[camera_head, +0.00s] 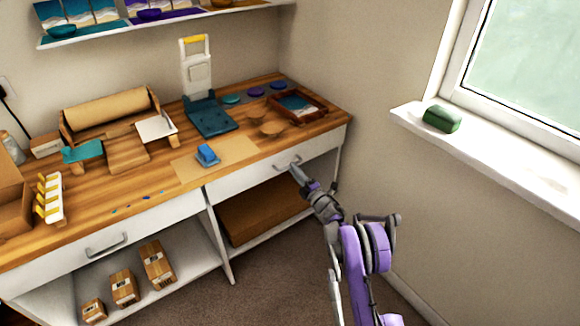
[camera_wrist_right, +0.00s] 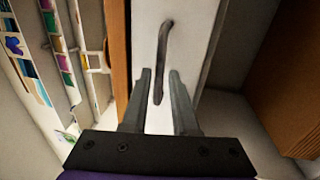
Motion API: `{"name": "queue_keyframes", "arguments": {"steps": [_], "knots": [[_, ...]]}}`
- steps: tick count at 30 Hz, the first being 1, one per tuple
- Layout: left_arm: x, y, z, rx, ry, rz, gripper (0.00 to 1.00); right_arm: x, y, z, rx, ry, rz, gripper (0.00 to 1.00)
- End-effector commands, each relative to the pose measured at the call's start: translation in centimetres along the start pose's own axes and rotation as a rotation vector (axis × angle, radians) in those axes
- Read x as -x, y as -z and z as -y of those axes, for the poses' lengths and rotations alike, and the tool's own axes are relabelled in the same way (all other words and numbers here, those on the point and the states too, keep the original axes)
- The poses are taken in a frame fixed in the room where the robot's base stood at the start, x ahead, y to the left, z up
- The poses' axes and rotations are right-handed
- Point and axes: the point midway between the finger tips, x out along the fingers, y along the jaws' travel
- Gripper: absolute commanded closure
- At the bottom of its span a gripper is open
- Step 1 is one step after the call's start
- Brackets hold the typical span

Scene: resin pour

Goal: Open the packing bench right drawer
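The packing bench right drawer (camera_head: 246,187) has a white front below the wooden top and looks closed. Its grey bar handle (camera_head: 283,167) also shows in the right wrist view (camera_wrist_right: 164,40). My right gripper (camera_head: 298,170) is at this handle. In the right wrist view my right gripper (camera_wrist_right: 160,73) is open, with one finger on each side of the handle's near end. Gaps show between the handle and both fingers. My left gripper is not in view.
The left drawer (camera_head: 60,262) has its own handle and looks closed. A cardboard box (camera_head: 260,212) sits on the shelf under the right drawer. A windowsill (camera_head: 490,160) with a green block (camera_head: 441,118) is at the right. Carpeted floor (camera_head: 270,285) is clear before the bench.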

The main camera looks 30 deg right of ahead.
Motion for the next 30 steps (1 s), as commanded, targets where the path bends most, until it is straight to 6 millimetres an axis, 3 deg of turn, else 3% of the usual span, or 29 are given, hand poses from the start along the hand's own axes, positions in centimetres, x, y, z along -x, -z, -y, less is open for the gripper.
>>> {"name": "queue_keyframes", "arguments": {"steps": [6,17,21,30], "knots": [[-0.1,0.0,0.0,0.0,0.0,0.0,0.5,-2.6,0.0,0.1,0.0,0.001,0.001,0.73],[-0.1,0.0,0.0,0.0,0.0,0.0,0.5,-3.0,0.0,0.0,0.0,0.001,0.001,0.73],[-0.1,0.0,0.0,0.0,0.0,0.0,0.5,-3.0,0.0,0.0,0.0,0.001,0.001,0.98],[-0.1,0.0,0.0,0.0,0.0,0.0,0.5,-3.0,0.0,0.0,0.0,0.001,0.001,1.0]]}}
